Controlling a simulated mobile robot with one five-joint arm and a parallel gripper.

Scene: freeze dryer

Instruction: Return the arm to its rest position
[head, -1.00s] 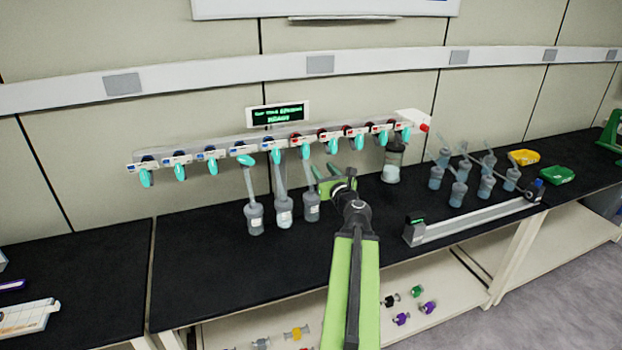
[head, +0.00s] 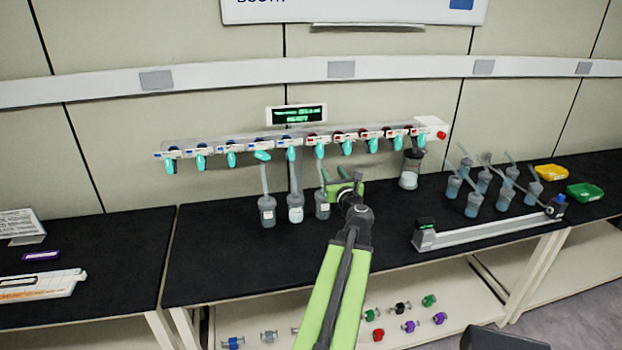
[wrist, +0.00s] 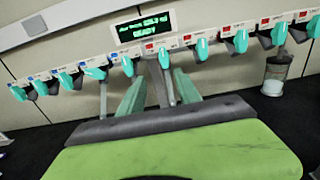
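My gripper (head: 341,185) is held out over the black bench in the head view, in front of the manifold and just right of several flasks as seen in the picture. In the wrist view its two green fingers (wrist: 158,92) stand apart, with no object visibly held. A grey tube shows between them, apparently behind. My green arm reaches forward from the bottom of the head view. The white manifold (head: 230,146) with teal valve handles runs along the back of the bench, and its display (head: 297,115) reads READY.
Flasks (head: 267,211) stand below the manifold's left half. A jar (head: 410,171) stands at its right end. A long grey device (head: 480,232) and a group of flasks (head: 473,203) lie right of my arm. A lower shelf (head: 270,318) holds small coloured fittings.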

